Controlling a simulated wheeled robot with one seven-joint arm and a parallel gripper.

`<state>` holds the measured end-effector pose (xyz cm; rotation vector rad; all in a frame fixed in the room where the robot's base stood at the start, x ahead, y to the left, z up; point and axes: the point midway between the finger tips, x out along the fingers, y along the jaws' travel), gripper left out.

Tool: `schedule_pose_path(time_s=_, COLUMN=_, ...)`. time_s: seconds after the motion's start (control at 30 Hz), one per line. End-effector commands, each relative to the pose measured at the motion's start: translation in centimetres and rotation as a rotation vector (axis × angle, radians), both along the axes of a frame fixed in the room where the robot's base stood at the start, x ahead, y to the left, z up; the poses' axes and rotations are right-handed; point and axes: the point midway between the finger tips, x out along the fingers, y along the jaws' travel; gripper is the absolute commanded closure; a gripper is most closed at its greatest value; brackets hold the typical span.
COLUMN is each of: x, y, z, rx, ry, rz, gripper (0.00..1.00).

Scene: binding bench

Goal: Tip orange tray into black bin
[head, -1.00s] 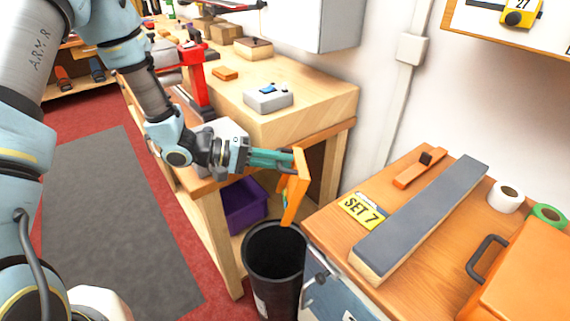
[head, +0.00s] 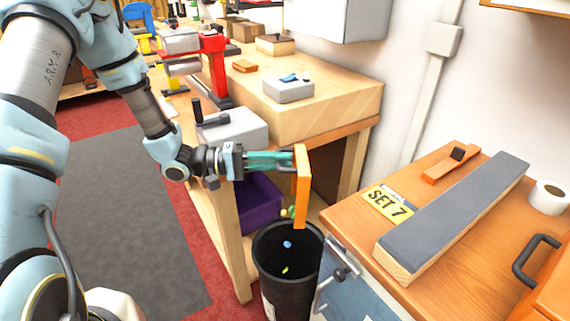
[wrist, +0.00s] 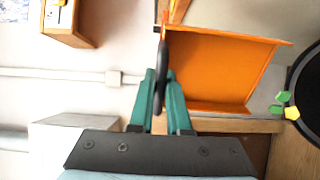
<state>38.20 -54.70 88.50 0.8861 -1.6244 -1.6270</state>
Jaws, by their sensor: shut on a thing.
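The orange tray (head: 302,188) is held on edge, nearly upright, above the black bin (head: 282,243) in the head view. In the wrist view the inside of the tray (wrist: 212,70) shows bare. Small coloured pieces (head: 287,243) are in the air between the tray and the bin, and green and yellow pieces (wrist: 283,107) show by the bin's rim (wrist: 291,85) in the wrist view. My gripper (head: 290,160) is shut on the tray's dark handle (wrist: 163,70). The bottom of the bin is too dark to make out.
A wooden workbench (head: 330,120) with a grey box and red tools stands behind. A purple crate (head: 258,200) sits on its lower shelf. At right, a wooden cabinet top (head: 350,215) close to the bin bears a long grey-topped block (head: 455,215).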

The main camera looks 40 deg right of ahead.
Motion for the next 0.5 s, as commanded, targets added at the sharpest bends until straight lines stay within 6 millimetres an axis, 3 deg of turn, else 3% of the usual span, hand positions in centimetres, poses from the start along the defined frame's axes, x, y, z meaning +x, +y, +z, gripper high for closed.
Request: schedule_pose_path(time_s=0.5, x=1.5, y=2.1, z=-2.5, rx=-0.124, ry=0.081, rz=0.002, gripper=1.0)
